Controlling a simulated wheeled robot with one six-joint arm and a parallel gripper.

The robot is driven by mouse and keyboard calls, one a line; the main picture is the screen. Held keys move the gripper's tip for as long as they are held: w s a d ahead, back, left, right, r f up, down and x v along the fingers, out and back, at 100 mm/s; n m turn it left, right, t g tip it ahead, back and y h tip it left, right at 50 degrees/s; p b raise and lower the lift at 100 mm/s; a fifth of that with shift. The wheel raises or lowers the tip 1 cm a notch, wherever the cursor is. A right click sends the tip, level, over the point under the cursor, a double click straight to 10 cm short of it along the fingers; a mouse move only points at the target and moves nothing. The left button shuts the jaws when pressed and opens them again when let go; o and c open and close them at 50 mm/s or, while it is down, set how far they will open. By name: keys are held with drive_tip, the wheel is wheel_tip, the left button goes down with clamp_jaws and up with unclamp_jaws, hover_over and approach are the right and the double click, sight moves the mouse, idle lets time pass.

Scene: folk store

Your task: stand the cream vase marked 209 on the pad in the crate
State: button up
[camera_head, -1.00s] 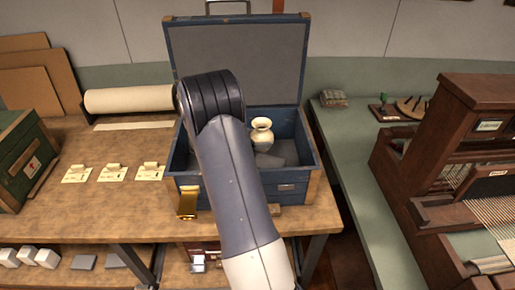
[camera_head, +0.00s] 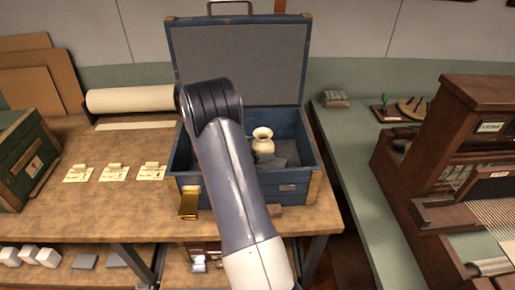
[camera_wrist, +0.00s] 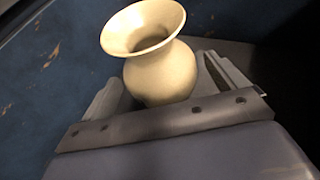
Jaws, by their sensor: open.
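The cream vase (camera_head: 263,143) stands upright, or nearly so, inside the open blue crate (camera_head: 311,152). Its lower part is hidden in the head view, and no number is legible on it. In the wrist view the vase (camera_wrist: 160,72) shows its flared rim and round body. My gripper (camera_wrist: 163,80) is open, with one finger on each side of the vase body. I cannot tell whether a finger touches it. Dark grey material lies around the vase's base; I cannot make out the pad's edges or whether the base rests on it.
The crate's raised lid (camera_head: 240,62) stands behind, and its walls surround my gripper closely. A brass latch (camera_head: 188,203) hangs at the front. Small cards (camera_head: 114,173) and a green box (camera_head: 22,160) are to the left. A wooden loom (camera_head: 440,190) is at the right.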

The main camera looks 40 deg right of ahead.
drive_tip(key=shift+r, duration=0.1)
drive_tip(key=b+v, duration=0.1)
drive_tip(key=v, duration=1.1)
idle(1.1)
